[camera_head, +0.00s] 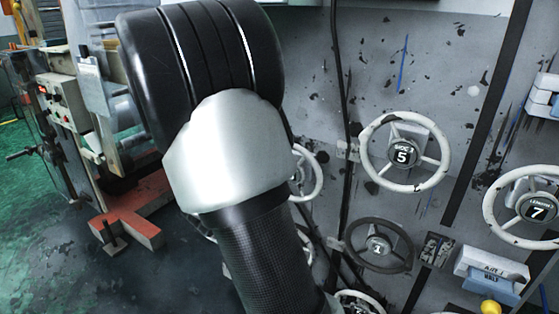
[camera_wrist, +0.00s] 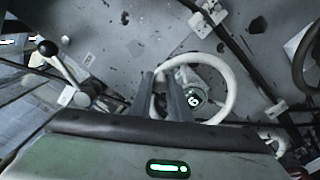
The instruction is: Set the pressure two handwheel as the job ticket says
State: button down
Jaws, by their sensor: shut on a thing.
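In the wrist view my gripper (camera_wrist: 161,82) is shut on the left part of the rim of a white handwheel (camera_wrist: 232,92). The wheel's dark hub carries a digit that looks like 6 or 9. I cannot read "pressure two" on any wheel. In the head view my gripper is hidden behind my arm. A white wheel (camera_head: 316,172), partly covered by my arm, shows just right of it; I cannot tell whether it is the one held. A pale sheet or board (camera_head: 92,88) hangs at the left; no writing is legible, and I cannot tell whether it is the job ticket.
White wheel 5 (camera_head: 435,145), dark wheel 1 (camera_head: 377,220) and white wheel 7 (camera_head: 490,205) are on the grey panel. A black cable (camera_head: 346,150) runs down it. A lever with a black knob (camera_wrist: 47,48) is left of my gripper. Green floor (camera_head: 45,190) lies far left.

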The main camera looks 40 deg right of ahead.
jog(key=shift+s, duration=0.1)
dwell(0.3)
jog(key=c, duration=1.7)
grip_release()
jog(key=shift+o, duration=0.2)
jog(key=p+v, duration=0.2)
jog(key=v, duration=1.5)
jog(key=shift+a, duration=0.2)
